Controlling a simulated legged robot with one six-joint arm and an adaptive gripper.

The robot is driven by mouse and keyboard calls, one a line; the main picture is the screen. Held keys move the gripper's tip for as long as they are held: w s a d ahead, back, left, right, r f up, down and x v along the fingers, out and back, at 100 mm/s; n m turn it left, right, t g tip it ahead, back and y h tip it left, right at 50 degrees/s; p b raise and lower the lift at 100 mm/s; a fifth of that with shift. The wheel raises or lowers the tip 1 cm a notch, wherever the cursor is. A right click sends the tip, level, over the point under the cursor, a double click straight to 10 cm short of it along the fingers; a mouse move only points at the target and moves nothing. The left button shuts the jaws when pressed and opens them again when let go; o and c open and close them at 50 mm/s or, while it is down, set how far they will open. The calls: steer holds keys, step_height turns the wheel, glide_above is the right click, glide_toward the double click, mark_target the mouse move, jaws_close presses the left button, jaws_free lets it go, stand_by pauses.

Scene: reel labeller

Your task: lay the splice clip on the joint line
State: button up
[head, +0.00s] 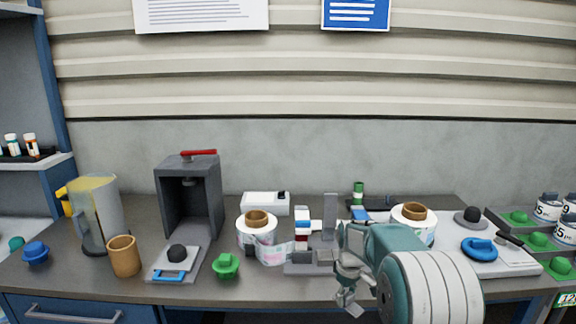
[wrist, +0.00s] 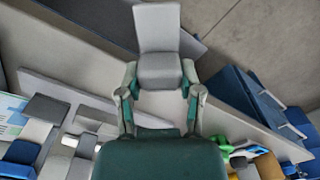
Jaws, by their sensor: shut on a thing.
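My gripper (head: 348,275) is at the front edge of the bench, right of centre. In the wrist view my gripper (wrist: 160,82) is shut on a plain grey block with a flat upright part, which I take to be the splice clip (wrist: 158,68). In the head view the held piece is hard to tell from the grey parts behind it. A low grey block (head: 300,268) lies on the bench just left of my gripper. A printed label strip (head: 272,254) lies beside it, below the left white reel (head: 257,232). I cannot make out the joint line.
A grey press (head: 190,200), brown cup (head: 124,256) and jug (head: 98,215) stand to the left. A green knob (head: 226,265) is near the front. A second reel (head: 413,222) and a white board (head: 500,262) with a blue ring (head: 479,249) are right.

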steer(key=s+f+m, duration=0.7)
steer(key=f, duration=0.4)
steer(key=shift+s+f+m, duration=0.3)
steer(key=shift+f, duration=0.1)
